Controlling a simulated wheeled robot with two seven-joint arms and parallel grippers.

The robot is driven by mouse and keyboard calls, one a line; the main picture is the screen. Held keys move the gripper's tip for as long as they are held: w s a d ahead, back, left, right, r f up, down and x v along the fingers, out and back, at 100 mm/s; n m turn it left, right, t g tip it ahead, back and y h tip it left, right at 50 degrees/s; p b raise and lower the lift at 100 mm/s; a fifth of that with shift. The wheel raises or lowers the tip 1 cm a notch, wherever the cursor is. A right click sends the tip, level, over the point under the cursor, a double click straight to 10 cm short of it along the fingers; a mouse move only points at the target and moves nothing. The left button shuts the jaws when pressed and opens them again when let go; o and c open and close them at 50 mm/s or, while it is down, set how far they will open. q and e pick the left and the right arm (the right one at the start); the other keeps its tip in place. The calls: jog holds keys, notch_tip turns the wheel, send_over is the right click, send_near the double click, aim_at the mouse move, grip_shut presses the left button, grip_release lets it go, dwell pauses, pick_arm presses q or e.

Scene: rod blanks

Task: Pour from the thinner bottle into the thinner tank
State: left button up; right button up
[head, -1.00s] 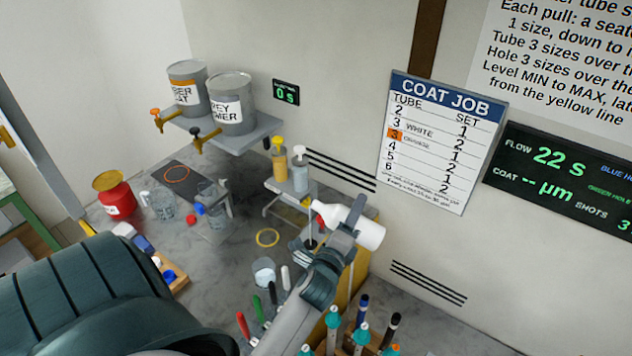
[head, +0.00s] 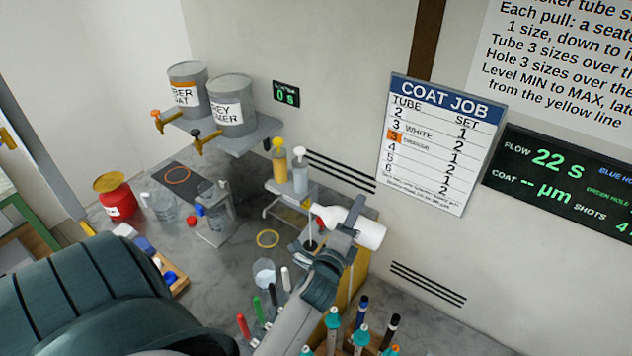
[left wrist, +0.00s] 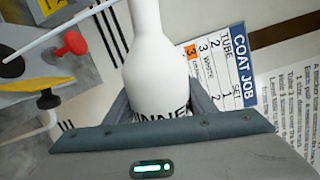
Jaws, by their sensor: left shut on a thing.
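My left gripper (head: 343,232) is shut on the white thinner bottle (head: 368,232), which lies tilted almost on its side, its narrow neck pointing left. In the left wrist view the bottle (left wrist: 150,70) sits between the fingers, with part of a label ending in "INNER" showing. Its mouth is out of the frame there, and I cannot see any liquid leaving it. A yellow box-like body (head: 356,272) stands below the gripper, partly hidden by my arm; I cannot tell whether it is the thinner tank. My right gripper is not in view.
Two labelled cans (head: 232,105) with taps stand on a wall shelf. Two pump bottles (head: 279,162) stand on a small stand left of the held bottle. A red can (head: 115,197), clear beakers (head: 162,205) and upright pens (head: 362,310) crowd the bench.

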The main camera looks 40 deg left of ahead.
pick_arm(q)
jog(key=shift+r, duration=0.15)
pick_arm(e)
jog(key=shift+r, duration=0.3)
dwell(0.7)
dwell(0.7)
pick_arm(q)
jog(key=shift+a+f+m+p, duration=0.15)
jog(key=shift+f+m+p, duration=0.25)
jog(key=shift+m, duration=0.7)
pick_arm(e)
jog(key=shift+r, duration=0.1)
pick_arm(q)
jog(key=shift+r, duration=0.1)
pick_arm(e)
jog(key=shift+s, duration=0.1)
